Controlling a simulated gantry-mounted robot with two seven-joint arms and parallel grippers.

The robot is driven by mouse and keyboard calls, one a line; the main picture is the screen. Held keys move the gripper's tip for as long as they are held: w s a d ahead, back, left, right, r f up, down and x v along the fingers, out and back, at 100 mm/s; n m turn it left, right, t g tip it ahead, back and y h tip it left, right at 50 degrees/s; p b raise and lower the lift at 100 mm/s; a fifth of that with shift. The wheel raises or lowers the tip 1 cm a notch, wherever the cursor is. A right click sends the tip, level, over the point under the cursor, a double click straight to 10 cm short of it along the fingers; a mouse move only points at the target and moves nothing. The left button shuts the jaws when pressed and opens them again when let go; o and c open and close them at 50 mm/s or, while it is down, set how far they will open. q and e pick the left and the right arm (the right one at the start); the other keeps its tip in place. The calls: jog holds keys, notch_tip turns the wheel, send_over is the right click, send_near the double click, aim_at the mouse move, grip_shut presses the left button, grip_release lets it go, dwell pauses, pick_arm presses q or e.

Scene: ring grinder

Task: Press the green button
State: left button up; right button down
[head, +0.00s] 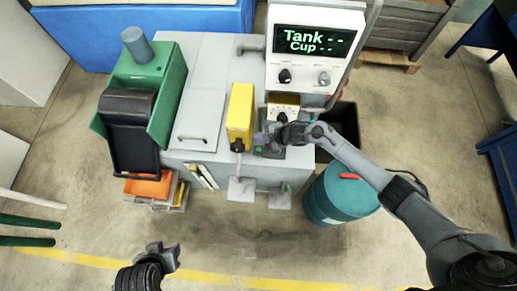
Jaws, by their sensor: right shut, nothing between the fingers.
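A small dark control box (272,152) sits at the front edge of the grey machine, right of the yellow block. A small green spot (258,149) shows on its left part and looks like the green button. My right gripper (267,139) is shut and empty, right above this box. It covers part of the box, and I cannot tell whether its tips touch the button. My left gripper (164,258) is low in the view, over the floor and away from the machine. I cannot tell whether its fingers are apart.
A display panel (313,40) reading "Tank Cup" with two knobs stands behind the box. A yellow block (240,113) with a lever is just left of it. A green machine (165,95) stands further left. A teal drum (340,195) is below my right arm. The front floor is clear.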

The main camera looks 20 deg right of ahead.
jog(key=b, duration=0.6)
send_over(260, 150)
notch_tip(260, 150, down, 7)
jog(key=shift+s+r, duration=0.1)
jog(key=shift+r, duration=0.1)
jog(key=shift+f+b, duration=0.6)
jog(key=shift+f, duration=0.3)
jog(key=shift+d, duration=0.1)
dwell(0.3)
jog(key=shift+f, duration=0.4)
jog(key=shift+f+b, duration=0.15)
jog(key=shift+b, duration=0.25)
dwell(0.6)
